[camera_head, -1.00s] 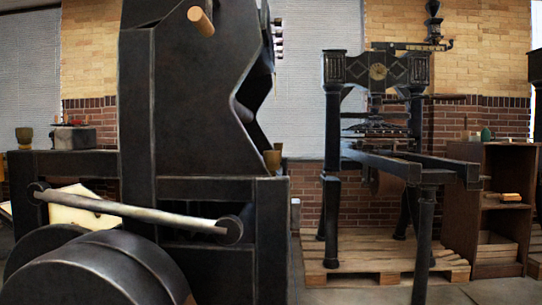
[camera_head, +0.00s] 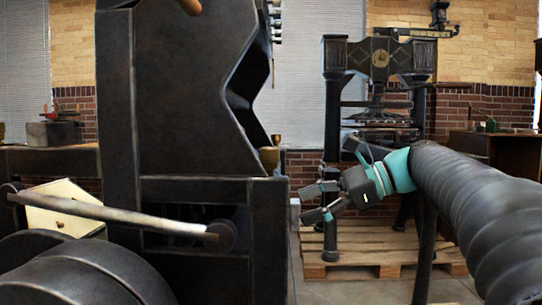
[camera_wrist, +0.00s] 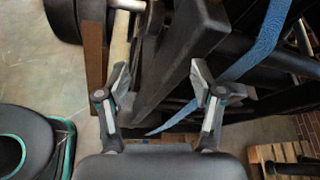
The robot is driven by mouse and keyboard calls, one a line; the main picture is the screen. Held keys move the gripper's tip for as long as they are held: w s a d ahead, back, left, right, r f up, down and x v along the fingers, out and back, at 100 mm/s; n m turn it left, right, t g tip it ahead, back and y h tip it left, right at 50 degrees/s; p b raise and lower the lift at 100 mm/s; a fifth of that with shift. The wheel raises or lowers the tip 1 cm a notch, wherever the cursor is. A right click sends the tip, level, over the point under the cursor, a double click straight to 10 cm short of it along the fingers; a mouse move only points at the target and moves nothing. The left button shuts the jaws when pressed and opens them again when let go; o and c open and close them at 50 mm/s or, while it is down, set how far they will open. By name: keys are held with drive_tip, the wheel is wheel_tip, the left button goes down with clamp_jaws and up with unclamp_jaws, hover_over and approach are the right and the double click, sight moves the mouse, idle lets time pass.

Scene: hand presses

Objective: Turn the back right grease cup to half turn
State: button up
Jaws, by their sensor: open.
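Brass grease cups sit on the right end of the large dark press (camera_head: 170,100) in the head view. The nearer cup (camera_head: 269,158) stands on the frame ledge, with a smaller brass piece (camera_head: 276,140) just behind it. I cannot tell for sure which is the back right one, nor its turn. My gripper (camera_head: 312,203) is open and empty, right of these cups and lower, apart from them. In the wrist view its open fingers (camera_wrist: 160,72) point toward dark beams; no cup is clear there.
A second iron hand press (camera_head: 378,60) stands on a wooden pallet (camera_head: 345,262) behind my arm. A wooden cabinet (camera_head: 510,150) is at the right. A pale round bar (camera_head: 110,213) crosses the large press's front. A blue strip (camera_wrist: 255,55) crosses the wrist view.

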sight(271, 153)
drive_tip(key=w+d+r+m+g+y, duration=0.1)
drive_tip(key=w+d+r+g+y, duration=0.15)
drive_tip(key=r, duration=0.25)
drive_tip(key=w+d+r+g+y, duration=0.1)
drive_tip(key=w+d+r+y, duration=0.1)
drive_tip(key=w+d+r, duration=0.15)
drive_tip(key=shift+t, duration=0.25)
drive_tip(key=a+b, duration=0.1)
drive_tip(key=a, duration=0.8)
drive_tip(key=s+a+b, duration=0.1)
drive_tip(key=a, duration=0.3)
drive_tip(key=shift+s+a+r+b, duration=0.1)
drive_tip(key=shift+a+r+b, duration=0.2)
drive_tip(key=shift+a, duration=0.1)
drive_tip(key=c, duration=1.2)
drive_tip(key=shift+o, duration=0.2)
drive_tip(key=shift+m, duration=0.3)
